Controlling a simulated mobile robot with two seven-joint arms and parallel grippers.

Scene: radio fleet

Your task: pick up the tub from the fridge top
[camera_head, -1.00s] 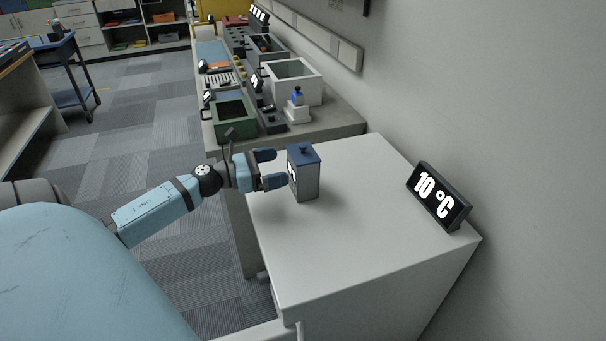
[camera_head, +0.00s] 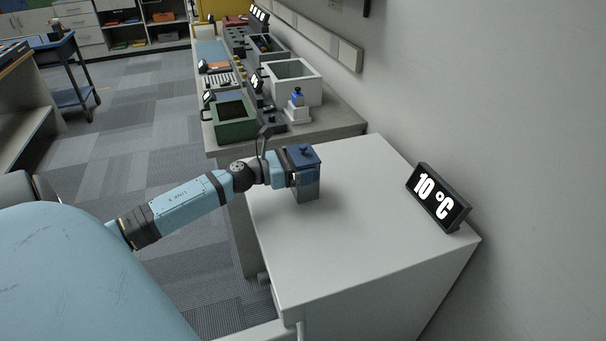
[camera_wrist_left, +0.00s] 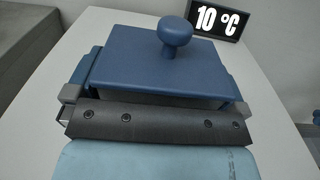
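The tub (camera_head: 306,191) is a grey box with a dark blue lid and a round knob, upright on the white fridge top (camera_head: 350,245) near its far left part. My left gripper (camera_head: 306,175) is at the tub, with one blue finger across its near side; the other finger is hidden behind it. In the left wrist view the tub's lid (camera_wrist_left: 155,62) lies between my spread left fingers (camera_wrist_left: 160,88), one at each side. They look open around the tub; contact is hard to see. My right gripper is not in view.
A black display reading 10 °C (camera_head: 438,197) stands on the fridge top near the wall. Beyond the fridge, a counter holds a green bin (camera_head: 235,122), a white bin (camera_head: 293,82) and a small white stand with a blue top (camera_head: 297,105). The front of the fridge top is clear.

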